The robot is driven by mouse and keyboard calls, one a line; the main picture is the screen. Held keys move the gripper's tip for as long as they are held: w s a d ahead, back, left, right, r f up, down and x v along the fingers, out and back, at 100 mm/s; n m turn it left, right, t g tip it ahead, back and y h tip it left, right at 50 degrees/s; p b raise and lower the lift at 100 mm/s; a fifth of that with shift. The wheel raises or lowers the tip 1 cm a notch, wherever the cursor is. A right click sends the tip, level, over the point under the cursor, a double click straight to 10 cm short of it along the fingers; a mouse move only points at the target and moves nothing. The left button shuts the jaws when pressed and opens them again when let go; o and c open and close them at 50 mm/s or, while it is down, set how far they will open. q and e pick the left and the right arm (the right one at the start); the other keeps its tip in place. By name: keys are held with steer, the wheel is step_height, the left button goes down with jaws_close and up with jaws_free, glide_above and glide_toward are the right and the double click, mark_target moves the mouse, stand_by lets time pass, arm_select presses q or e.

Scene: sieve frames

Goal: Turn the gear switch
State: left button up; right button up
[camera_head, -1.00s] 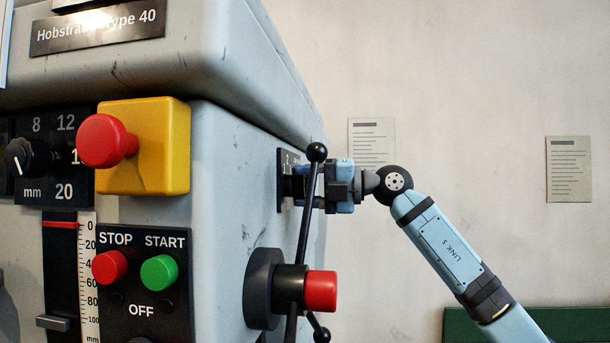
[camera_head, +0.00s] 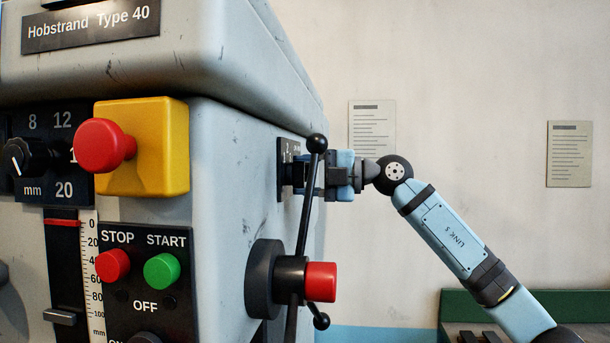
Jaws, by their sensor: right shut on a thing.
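The gear switch's dark plate (camera_head: 284,160) is on the right side face of the grey machine, seen very edge-on. My right gripper (camera_head: 305,173) reaches it from the right, level with the plate, and is shut on the switch's knob. The knob itself is mostly hidden by the fingers and by a black lever rod that passes in front. The switch's pointer and most of its markings cannot be read from here. My left gripper is not in view.
A ball-ended black lever (camera_head: 309,205) with a red-capped hub (camera_head: 320,282) crosses in front of my right gripper. The machine's front has a red button (camera_head: 105,146) on a yellow box, red STOP and green START buttons. A green bench (camera_head: 470,310) stands at lower right.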

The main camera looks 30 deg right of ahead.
steer(key=o, duration=0.9)
steer(key=shift+b+v, duration=1.95)
steer(key=shift+v, duration=4.95)
